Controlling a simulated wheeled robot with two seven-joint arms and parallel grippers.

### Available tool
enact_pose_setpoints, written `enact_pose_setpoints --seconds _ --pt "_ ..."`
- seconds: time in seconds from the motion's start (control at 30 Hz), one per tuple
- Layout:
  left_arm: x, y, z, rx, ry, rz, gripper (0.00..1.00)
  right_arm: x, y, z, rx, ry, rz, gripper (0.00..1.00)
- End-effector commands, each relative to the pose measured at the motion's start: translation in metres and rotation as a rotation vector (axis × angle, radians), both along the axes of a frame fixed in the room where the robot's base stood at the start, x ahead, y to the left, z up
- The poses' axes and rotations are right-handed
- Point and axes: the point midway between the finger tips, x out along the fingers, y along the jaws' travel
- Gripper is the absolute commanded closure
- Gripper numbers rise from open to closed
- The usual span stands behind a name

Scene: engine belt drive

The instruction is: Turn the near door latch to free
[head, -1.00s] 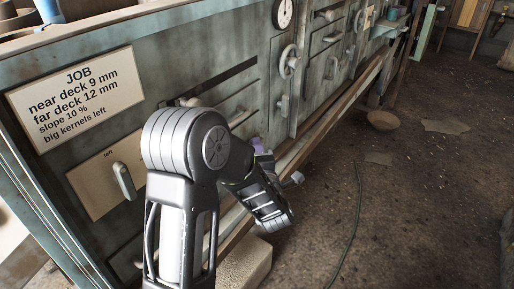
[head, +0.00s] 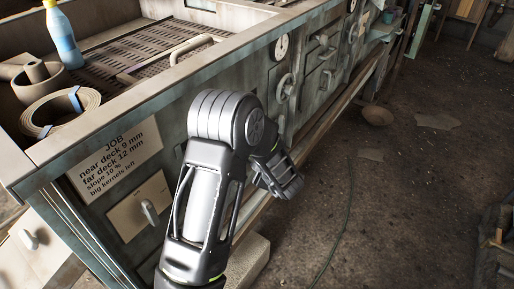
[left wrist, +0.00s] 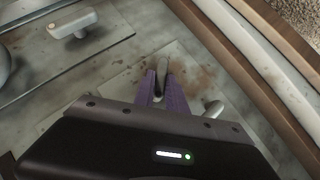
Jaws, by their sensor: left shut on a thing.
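In the head view, my left arm and hand cover the latch, and the fingertips are hidden. My right gripper is in neither view.
A pale knob (left wrist: 213,108) sits right beside the fingers. A T-shaped handle (left wrist: 72,23) is on a panel at upper left. In the head view, a lever plate (head: 127,222) is under the job card (head: 115,158). A bottle (head: 61,38) stands on top. The floor at right is mostly open.

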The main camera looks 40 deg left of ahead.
Motion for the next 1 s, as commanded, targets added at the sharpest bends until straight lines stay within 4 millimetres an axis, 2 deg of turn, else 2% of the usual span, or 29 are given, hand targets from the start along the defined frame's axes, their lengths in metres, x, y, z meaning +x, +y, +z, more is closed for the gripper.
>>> enact_pose_setpoints --seconds 0.03,0.2,0.4,0.6,1.0 --pt "0.001 0.001 0.015 0.001 0.044 0.001 1.00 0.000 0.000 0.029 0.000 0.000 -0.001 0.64" --pt "0.003 0.001 0.015 -0.004 0.204 0.003 1.00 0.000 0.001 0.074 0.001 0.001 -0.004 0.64" --pt "0.006 0.002 0.013 -0.009 0.390 0.005 1.00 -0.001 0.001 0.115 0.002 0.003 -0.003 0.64" --pt "0.008 0.002 0.008 -0.013 0.551 0.007 1.00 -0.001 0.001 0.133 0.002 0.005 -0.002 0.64" --pt "0.011 0.003 0.004 -0.013 0.718 0.004 1.00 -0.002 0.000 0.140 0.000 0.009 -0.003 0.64"
